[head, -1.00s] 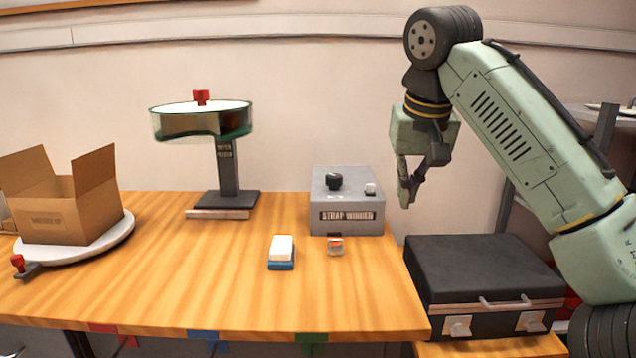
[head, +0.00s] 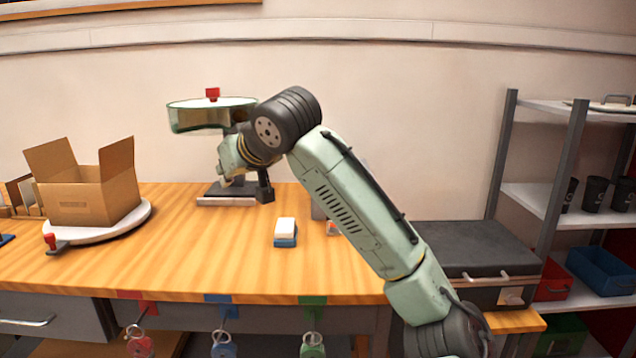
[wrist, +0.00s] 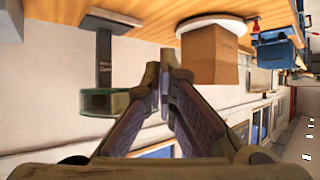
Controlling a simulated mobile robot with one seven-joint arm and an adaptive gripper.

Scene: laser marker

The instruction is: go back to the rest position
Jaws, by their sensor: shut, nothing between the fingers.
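My gripper (head: 226,181) is raised over the back of the wooden table, in front of the column of the stand with the round green-rimmed top (head: 212,118). In the wrist view my gripper (wrist: 165,62) has its two fingers together at the tips with nothing between them. My arm reaches from the lower right up to a black joint and then left. It hides most of the grey strap winder box. The fingers are small and partly hidden in the head view.
An open cardboard box (head: 92,200) sits on a white turntable (head: 139,217) at the left. A white and blue block (head: 285,232) lies mid-table. A black case (head: 465,245) and a shelf (head: 537,200) stand at the right. The front left of the tabletop is clear.

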